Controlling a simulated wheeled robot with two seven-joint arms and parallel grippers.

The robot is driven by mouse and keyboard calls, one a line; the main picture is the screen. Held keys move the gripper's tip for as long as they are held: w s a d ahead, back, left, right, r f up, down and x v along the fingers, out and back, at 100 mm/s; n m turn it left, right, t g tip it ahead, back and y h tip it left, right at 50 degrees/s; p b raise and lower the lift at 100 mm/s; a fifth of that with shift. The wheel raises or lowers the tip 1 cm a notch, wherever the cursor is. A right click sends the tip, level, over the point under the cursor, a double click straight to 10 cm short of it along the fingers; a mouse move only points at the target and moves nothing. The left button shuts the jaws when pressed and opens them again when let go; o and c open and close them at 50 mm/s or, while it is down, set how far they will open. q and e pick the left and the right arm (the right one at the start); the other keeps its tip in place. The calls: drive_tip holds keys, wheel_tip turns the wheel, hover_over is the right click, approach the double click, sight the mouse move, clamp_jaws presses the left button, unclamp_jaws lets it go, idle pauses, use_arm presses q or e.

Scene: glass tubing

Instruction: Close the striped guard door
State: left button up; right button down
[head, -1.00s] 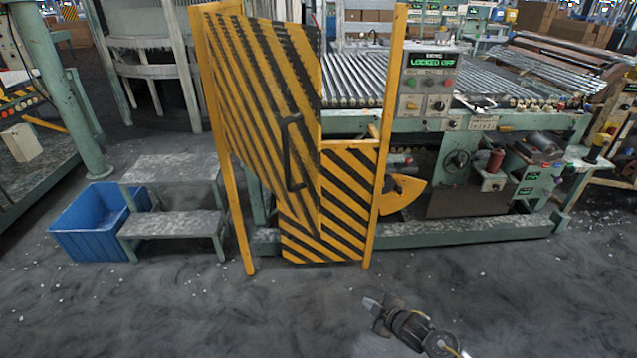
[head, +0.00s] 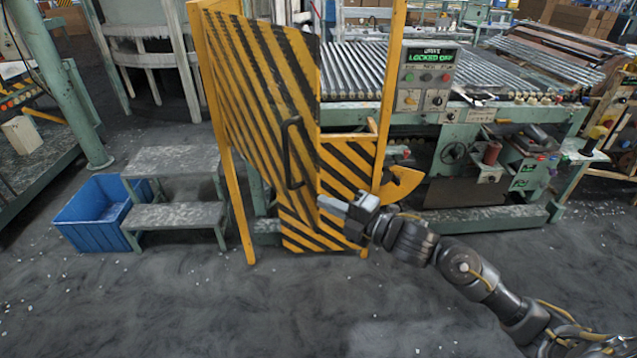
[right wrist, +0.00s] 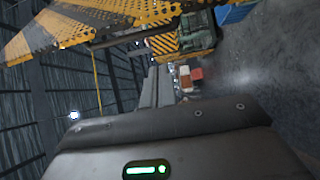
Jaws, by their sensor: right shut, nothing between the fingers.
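The striped guard door (head: 262,110) is a yellow and black panel with a dark vertical handle (head: 292,152). It hangs from the left yellow post (head: 228,150) and stands ajar, its free edge swung toward me. A striped panel (head: 345,165) shows beyond that edge, between the posts. My right gripper (head: 322,202) is shut and empty, in front of the stripes, below and right of the handle; I cannot tell if it touches. In the right wrist view its fingers (right wrist: 157,88) point ahead, and yellow-black striped surfaces (right wrist: 130,15) show at the top. My left gripper is out of view.
A grey step stool (head: 175,215) and a blue bin (head: 92,215) stand left of the door. The roller machine (head: 480,160) stands behind and to the right, with a control box reading LOCKED OFF (head: 428,77). The front floor is clear.

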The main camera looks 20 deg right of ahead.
sight(318, 186)
drive_tip(key=w+p, duration=0.1)
drive_tip(key=w, duration=0.1)
drive_tip(key=w+p, duration=0.1)
drive_tip(key=w, duration=0.1)
drive_tip(key=w+p, duration=0.2)
drive_tip(key=shift+w+a, duration=0.35)
drive_tip(key=shift+w, duration=0.15)
drive_tip(key=shift+d, duration=0.1)
